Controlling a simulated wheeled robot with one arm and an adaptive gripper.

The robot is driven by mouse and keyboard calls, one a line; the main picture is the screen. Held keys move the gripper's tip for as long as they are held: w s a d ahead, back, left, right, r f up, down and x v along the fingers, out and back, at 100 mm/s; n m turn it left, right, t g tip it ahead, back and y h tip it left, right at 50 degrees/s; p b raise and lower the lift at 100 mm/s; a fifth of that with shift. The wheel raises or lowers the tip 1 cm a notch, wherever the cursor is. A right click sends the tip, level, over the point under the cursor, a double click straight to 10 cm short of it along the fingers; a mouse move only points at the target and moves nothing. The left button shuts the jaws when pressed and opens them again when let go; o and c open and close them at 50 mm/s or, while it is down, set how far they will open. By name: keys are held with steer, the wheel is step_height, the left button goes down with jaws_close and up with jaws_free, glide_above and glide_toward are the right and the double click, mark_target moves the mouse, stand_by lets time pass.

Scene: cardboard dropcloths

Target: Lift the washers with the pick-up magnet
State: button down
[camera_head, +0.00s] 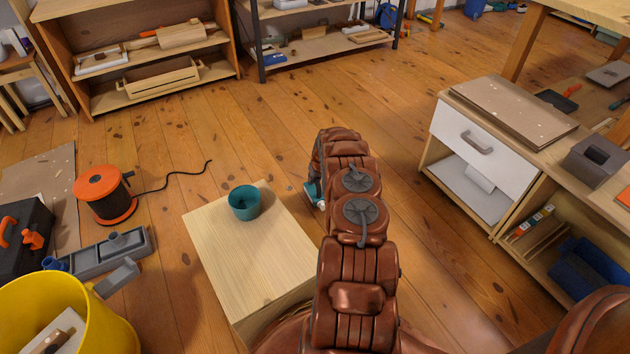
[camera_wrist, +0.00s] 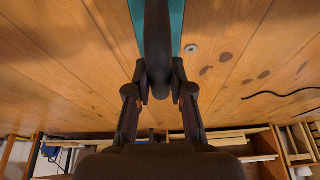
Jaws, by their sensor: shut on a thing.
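My gripper (camera_wrist: 159,88) is shut on a dark, rounded, handle-like part (camera_wrist: 157,38) in the wrist view, which I take to be the pick-up magnet. A teal surface (camera_wrist: 177,18) shows behind it; I cannot tell whether it belongs to the same tool. In the head view my arm hides most of the gripper; a small teal and white piece (camera_head: 313,192) shows at its left edge. A teal cup (camera_head: 243,203) stands upright on the pale wooden box, left of my arm. Its inside is dark and I cannot make out washers. A small grey round thing (camera_wrist: 190,48) shows in the wrist view.
The pale wooden box (camera_head: 250,255) has a mostly bare top. An orange cable reel (camera_head: 103,195), grey tray (camera_head: 95,262) and yellow bucket (camera_head: 65,315) stand to the left. A white-drawer cabinet (camera_head: 480,140) stands to the right. Shelves line the back; the floor between is clear.

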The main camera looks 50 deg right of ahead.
steer(key=shift+r+p, duration=0.7)
steer(key=shift+r, duration=1.1)
